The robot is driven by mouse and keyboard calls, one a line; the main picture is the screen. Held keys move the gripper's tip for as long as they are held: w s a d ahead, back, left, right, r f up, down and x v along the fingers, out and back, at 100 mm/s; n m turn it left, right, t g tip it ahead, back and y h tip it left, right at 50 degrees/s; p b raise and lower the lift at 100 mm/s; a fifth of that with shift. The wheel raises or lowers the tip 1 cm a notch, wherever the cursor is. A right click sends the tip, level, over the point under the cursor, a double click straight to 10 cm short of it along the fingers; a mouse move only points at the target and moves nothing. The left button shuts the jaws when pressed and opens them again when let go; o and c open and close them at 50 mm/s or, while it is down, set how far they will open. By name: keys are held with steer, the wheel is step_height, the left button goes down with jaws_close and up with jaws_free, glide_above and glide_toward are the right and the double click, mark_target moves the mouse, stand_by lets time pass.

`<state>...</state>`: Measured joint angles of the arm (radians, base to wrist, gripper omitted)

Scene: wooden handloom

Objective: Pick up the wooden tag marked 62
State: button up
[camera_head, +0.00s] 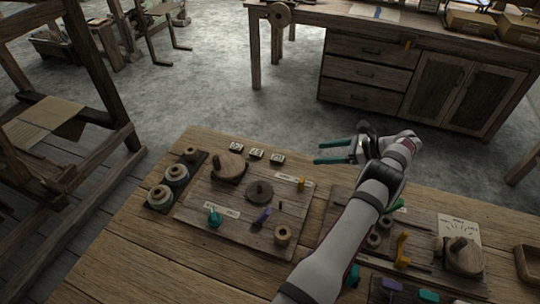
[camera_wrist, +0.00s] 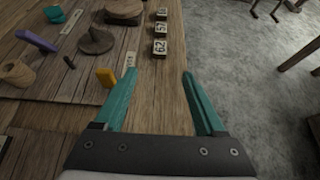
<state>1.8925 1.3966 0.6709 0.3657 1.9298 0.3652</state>
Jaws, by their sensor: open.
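The wooden tag marked 62 (camera_wrist: 160,47) is a small block with a pale, dark-numbered face, lying on the bare tabletop. It is the nearest of three tags in a row in the wrist view. In the head view it appears to be the rightmost tag (camera_head: 277,158), though its number is too small to read there. My gripper (camera_head: 316,153) has teal fingers, spread and empty, to the right of the tags and above the table. In the wrist view the tag lies ahead of the gap between the fingertips (camera_wrist: 160,74), apart from them.
A tag marked 57 (camera_wrist: 160,29) sits close behind the 62 tag, with a third tag (camera_wrist: 162,14) beyond. A board with a dark wooden disc (camera_head: 259,191) and a yellow peg (camera_head: 301,183) lies beside the row. Bare tabletop lies between the tags and gripper.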

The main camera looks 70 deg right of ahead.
glide_toward(280, 158)
steer(key=x, duration=0.3)
steer(key=shift+w+a+r, duration=0.1)
steer(key=shift+w, duration=0.15)
steer(key=x, duration=0.5)
steer(key=shift+f, duration=0.2)
jaws_close()
